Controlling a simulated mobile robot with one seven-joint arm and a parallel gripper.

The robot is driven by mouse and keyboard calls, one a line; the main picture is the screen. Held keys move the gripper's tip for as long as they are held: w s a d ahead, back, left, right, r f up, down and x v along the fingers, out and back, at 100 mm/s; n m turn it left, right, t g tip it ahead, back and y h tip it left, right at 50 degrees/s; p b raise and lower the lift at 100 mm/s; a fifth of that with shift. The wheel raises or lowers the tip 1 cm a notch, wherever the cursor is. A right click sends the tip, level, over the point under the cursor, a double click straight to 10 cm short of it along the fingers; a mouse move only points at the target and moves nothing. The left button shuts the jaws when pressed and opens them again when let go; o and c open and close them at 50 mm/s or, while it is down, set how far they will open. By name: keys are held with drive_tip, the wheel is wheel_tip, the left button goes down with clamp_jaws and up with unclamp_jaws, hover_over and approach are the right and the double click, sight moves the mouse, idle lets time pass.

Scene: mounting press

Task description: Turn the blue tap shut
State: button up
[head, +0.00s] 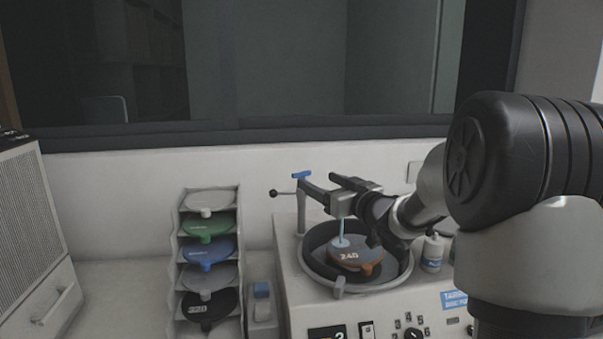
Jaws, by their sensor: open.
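The blue tap (301,175) is a small blue handle on top of a grey post at the back left of the round bowl. A grey spout runs right from the post, and a pale blue stream (340,228) falls from it onto the disc marked 240 (357,251). My gripper (338,189) reaches in from the right, just right of the tap and close to the spout. It is open, and its jaws are apart from the blue handle. The fingers partly overlap the spout, so their exact gap is hard to see.
A rack (178,255) of coloured discs stands left of the machine. A black-knobbed lever (274,193) sticks out left of the post. A white bottle (432,252) stands right of the bowl (308,262). A wall and window lie behind.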

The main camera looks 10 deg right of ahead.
sight(303, 172)
drive_tip(key=x, duration=0.9)
drive_tip(key=shift+w+a, duration=0.15)
drive_tip(key=shift+w, duration=0.2)
drive_tip(key=shift+c, duration=0.5)
drive_tip(key=c, duration=1)
drive_tip(key=shift+o, duration=0.3)
drive_tip(key=h+b, duration=0.1)
drive_tip(key=b, duration=0.1)
drive_tip(key=m+t+h+b, duration=0.1)
drive_tip(key=b, duration=0.1)
drive_tip(key=shift+f+b, duration=0.3)
drive_tip(key=m+h+b, duration=0.1)
drive_tip(key=h+b, duration=0.1)
drive_tip(key=b, duration=0.3)
drive_tip(key=m+h+b, duration=0.1)
drive_tip(key=h+b, duration=0.1)
drive_tip(key=b, duration=0.3)
drive_tip(key=shift+d+r+m+t, duration=0.1)
drive_tip(key=shift+d+m+t, duration=0.1)
drive_tip(key=shift+m+t, duration=0.15)
drive_tip(key=shift+r+m+h+b, duration=0.1)
drive_tip(key=shift+m+h+b, duration=0.3)
drive_tip(key=shift+b, duration=0.75)
drive_tip(key=shift+r+b, duration=0.2)
drive_tip(key=shift+b, duration=0.2)
